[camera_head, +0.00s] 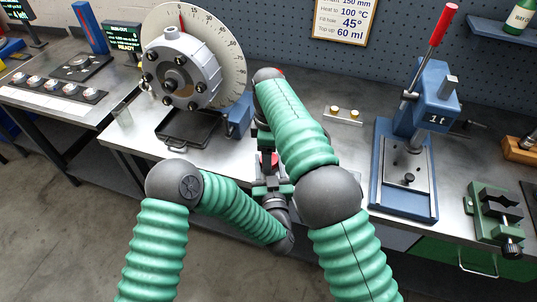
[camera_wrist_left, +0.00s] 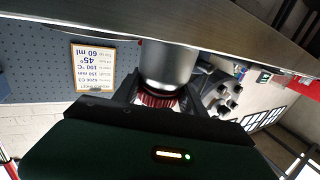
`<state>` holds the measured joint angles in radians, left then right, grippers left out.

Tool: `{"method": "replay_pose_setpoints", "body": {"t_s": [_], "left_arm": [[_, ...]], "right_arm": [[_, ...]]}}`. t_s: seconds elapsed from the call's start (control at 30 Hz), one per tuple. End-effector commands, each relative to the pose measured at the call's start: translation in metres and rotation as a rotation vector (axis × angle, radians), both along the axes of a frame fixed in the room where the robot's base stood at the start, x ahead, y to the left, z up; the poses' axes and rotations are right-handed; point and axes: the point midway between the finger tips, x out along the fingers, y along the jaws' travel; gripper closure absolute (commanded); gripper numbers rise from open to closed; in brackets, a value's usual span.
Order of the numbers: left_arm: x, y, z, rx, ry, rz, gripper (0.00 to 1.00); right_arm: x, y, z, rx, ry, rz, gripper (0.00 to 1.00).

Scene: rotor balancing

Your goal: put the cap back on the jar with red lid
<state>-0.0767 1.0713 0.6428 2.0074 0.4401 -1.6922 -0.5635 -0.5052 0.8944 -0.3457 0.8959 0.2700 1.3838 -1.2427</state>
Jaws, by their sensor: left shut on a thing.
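The red ribbed lid (camera_wrist_left: 157,97) sits between the dark fingers of my left gripper (camera_wrist_left: 150,100), which is shut on it. The grey, smooth jar (camera_wrist_left: 168,65) meets the lid in the upside-down left wrist view; I cannot tell whether the lid is seated or threaded on it. In the head view a little red of the lid (camera_head: 268,159) shows at my left gripper (camera_head: 269,168), at the bench's front edge. My right arm reaches across above it. Dark parts under its end may be my right gripper (camera_head: 263,132); its fingers are hidden.
The rotor (camera_head: 172,85) with its dial stands left of my arms, with a blue block (camera_head: 238,118) beside it. A blue press (camera_head: 405,165) with a red-handled lever stands right. A green vise (camera_head: 495,215) is farther right.

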Motion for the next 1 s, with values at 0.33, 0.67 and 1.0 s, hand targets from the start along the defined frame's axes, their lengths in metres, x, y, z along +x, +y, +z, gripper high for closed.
{"method": "replay_pose_setpoints", "body": {"t_s": [0.33,0.67,1.0], "left_arm": [[-0.001,0.000,-0.005,0.002,0.010,-0.001,1.00],[-0.001,0.000,-0.005,0.002,0.011,-0.001,1.00],[-0.001,0.000,-0.005,0.002,0.011,0.000,1.00]], "right_arm": [[0.001,0.000,0.041,0.001,-0.002,-0.001,0.31],[0.000,0.000,0.043,0.000,0.001,0.009,0.42],[-0.002,0.003,0.064,-0.002,0.017,0.433,0.43]]}}
